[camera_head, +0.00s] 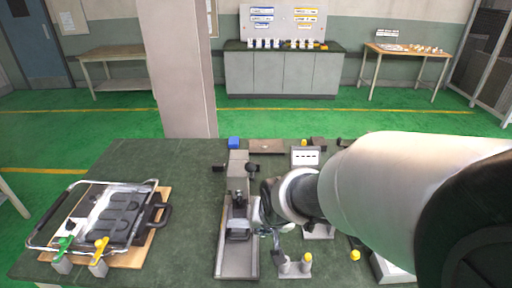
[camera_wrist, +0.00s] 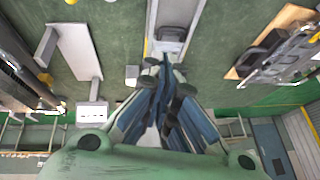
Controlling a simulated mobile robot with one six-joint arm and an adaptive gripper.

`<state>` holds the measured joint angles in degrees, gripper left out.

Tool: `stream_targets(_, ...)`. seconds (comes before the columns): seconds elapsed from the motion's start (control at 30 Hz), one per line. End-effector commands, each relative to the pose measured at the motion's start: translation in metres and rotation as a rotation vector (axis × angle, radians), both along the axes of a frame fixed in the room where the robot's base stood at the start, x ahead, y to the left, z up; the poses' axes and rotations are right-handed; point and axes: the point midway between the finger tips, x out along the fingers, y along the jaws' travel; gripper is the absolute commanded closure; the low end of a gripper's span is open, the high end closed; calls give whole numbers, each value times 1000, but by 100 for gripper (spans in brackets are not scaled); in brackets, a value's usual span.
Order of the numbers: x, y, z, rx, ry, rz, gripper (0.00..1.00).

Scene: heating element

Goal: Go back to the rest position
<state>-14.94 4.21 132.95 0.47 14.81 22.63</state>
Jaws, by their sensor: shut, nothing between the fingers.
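My gripper (camera_head: 271,229) is at the end of my arm, over the middle of the green work table (camera_head: 185,190) in the head view. In the wrist view my gripper (camera_wrist: 165,72) has its fingers together with nothing between them. A grey fixture (camera_head: 237,262) with a long tray stands just left of my gripper. The fixture also shows beyond the fingertips in the wrist view (camera_wrist: 170,32). My arm hides part of the table's right side.
A heating element panel (camera_head: 112,212) lies on a wooden board at the table's left, with a green (camera_head: 63,245) and a yellow clamp (camera_head: 100,250) in front. A pillar (camera_head: 180,70) stands behind. The table between panel and fixture is clear.

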Motion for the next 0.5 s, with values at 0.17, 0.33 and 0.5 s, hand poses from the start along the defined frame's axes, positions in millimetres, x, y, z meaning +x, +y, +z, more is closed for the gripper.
stream_targets(0.17,-1,-1,2,-1,-1,0,100)
stream_targets(0.33,-21,-22,29,-25,-5,8,100)
stream_targets(0.5,-76,-62,71,-81,5,35,100)
